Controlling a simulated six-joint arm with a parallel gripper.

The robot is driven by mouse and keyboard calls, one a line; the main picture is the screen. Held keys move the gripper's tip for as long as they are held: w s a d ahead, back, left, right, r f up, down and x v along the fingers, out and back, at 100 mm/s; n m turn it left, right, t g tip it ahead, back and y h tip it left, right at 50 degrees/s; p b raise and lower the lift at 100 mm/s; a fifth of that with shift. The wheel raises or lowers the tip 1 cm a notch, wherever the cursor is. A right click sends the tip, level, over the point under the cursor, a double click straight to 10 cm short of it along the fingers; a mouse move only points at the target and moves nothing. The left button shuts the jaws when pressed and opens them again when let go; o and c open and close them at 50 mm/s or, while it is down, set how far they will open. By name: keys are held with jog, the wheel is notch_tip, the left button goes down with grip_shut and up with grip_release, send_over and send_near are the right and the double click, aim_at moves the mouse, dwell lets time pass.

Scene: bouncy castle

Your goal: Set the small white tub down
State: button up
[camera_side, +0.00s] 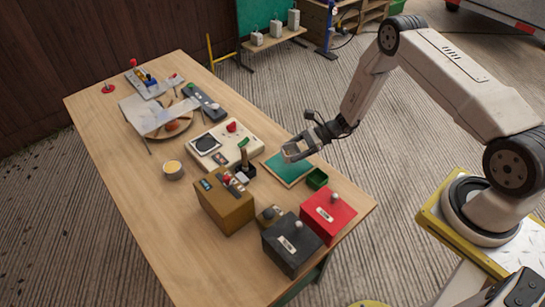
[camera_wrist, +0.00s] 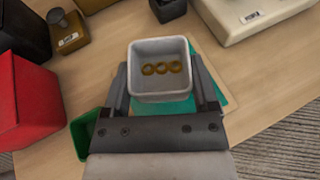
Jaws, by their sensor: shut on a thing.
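The small white tub (camera_wrist: 160,88) sits between the two fingers of my gripper (camera_side: 297,148), which is shut on it. In the wrist view the tub is upright or nearly so, with several brown rings inside. My gripper is over the right edge of the table, at the green board (camera_side: 289,169). The board shows partly behind and beside the tub in the wrist view (camera_wrist: 222,92). In the side view the tub is small and mostly merged with the fingers. I cannot tell whether its base touches the board.
A small green bin (camera_side: 317,179), a red box (camera_side: 328,215) and a dark box (camera_side: 291,245) stand near the board. A cream device (camera_side: 226,143) lies to its left. Bare tabletop lies at front left.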

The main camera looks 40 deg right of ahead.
jog(key=shift+w+f, duration=0.25)
jog(key=shift+f, duration=1.55)
jog(key=shift+f, duration=0.1)
jog(key=o, duration=1.3)
jog(key=shift+c, duration=0.2)
jog(key=shift+d, duration=0.1)
jog(key=v, duration=1.2)
